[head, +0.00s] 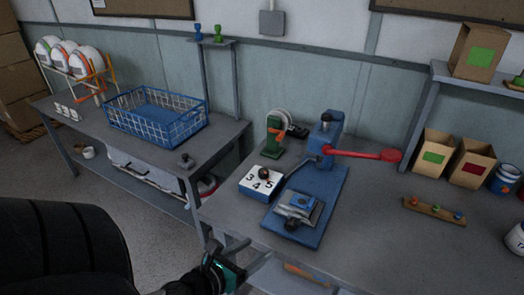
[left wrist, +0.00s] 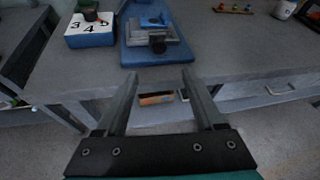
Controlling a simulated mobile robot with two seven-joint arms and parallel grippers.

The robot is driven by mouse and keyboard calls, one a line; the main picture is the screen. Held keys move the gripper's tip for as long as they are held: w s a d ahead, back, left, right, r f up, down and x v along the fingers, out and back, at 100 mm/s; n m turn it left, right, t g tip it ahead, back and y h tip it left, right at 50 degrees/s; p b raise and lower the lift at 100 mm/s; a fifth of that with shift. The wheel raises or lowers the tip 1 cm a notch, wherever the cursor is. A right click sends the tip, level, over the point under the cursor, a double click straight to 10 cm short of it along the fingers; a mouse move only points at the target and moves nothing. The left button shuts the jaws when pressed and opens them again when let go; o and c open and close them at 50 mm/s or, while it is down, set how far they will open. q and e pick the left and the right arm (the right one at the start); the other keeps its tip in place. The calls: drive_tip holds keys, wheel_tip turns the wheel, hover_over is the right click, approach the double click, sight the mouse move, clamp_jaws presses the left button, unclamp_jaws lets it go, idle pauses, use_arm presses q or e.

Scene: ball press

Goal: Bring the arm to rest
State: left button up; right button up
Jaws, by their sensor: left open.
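My left gripper (head: 252,250) is low in the head view, in front of the right table's front edge. In the left wrist view its two fingers (left wrist: 160,78) are apart with nothing between them. The blue press (head: 330,185) stands on the right table with its red-tipped lever pointing right. A metal slide with a dark knob (head: 298,210) sits on the press base; the base also shows in the left wrist view (left wrist: 135,55). A white-topped block numbered 3, 4, 5 (head: 262,184) stands left of it, with a brown ball on top. My right gripper is not in view.
A blue wire basket (head: 157,122) stands on the left table. A green tape dispenser (head: 274,135) is behind the numbered block. Cardboard bins (head: 432,152) and a wooden strip with colored pegs (head: 434,208) are at right. An open drawer or shelf (head: 290,272) lies under the table edge.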

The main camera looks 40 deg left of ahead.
use_arm(q)
drive_tip(key=shift+f, duration=0.1)
drive_tip(key=s+f+n+g+y+b, duration=0.1)
drive_tip(key=s+f+n+g, duration=0.3)
drive_tip(key=f+n, duration=0.6)
drive_tip(key=s+f+n+g+b, duration=0.15)
drive_tip(key=s+f+n, duration=0.4)
drive_tip(key=f, duration=0.85)
drive_tip(key=s+d+f+n+g, duration=0.3)
drive_tip(key=s+d+f+n, duration=0.2)
drive_tip(key=s+f+n, duration=0.2)
drive_tip(key=s+d+f+n+g+h, duration=0.1)
drive_tip(key=s+d+f+n+g, duration=0.3)
drive_tip(key=s+f+n, duration=0.3)
drive_tip(key=s+n, duration=0.2)
drive_tip(key=shift+s+d+f+b, duration=0.3)
drive_tip(key=shift+s+d+b, duration=0.05)
drive_tip(key=shift+b, duration=0.05)
